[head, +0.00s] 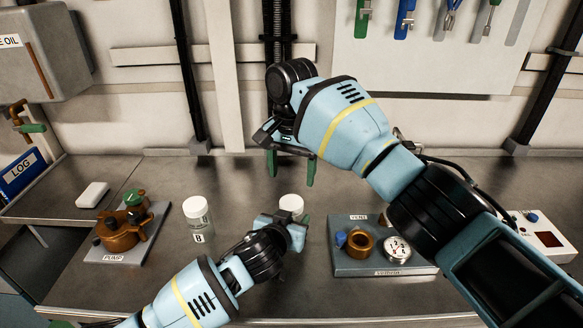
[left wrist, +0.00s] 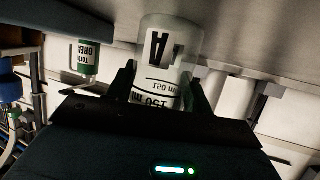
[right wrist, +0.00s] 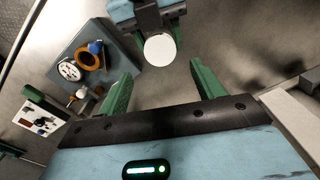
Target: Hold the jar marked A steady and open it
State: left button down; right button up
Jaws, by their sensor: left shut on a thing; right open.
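The jar marked A stands on the steel bench, and its white lid (head: 291,202) shows above my left gripper (head: 293,222). In the left wrist view the clear jar body (left wrist: 172,50), with its A label, sits between the two fingers of my left gripper (left wrist: 160,88), which is shut on it. My right gripper (head: 291,172) is open and empty, raised above and behind the jar with its fingers pointing down. In the right wrist view the round white lid (right wrist: 160,49) lies beyond the open fingers (right wrist: 162,78), apart from them. The lid is on the jar.
Jar B (head: 197,212) stands left of jar A. A pump on a plate (head: 122,236) and a white block (head: 92,195) are further left. A blue-grey fixture board (head: 350,265) with a brass ring and gauge is at right, with a meter box (head: 545,238) beyond.

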aim_at(291, 202)
jog(key=shift+f, duration=3.85)
jog(key=c, duration=1)
jog(key=n, duration=1)
jog(key=o, duration=1.1)
jog(key=shift+r, duration=0.1)
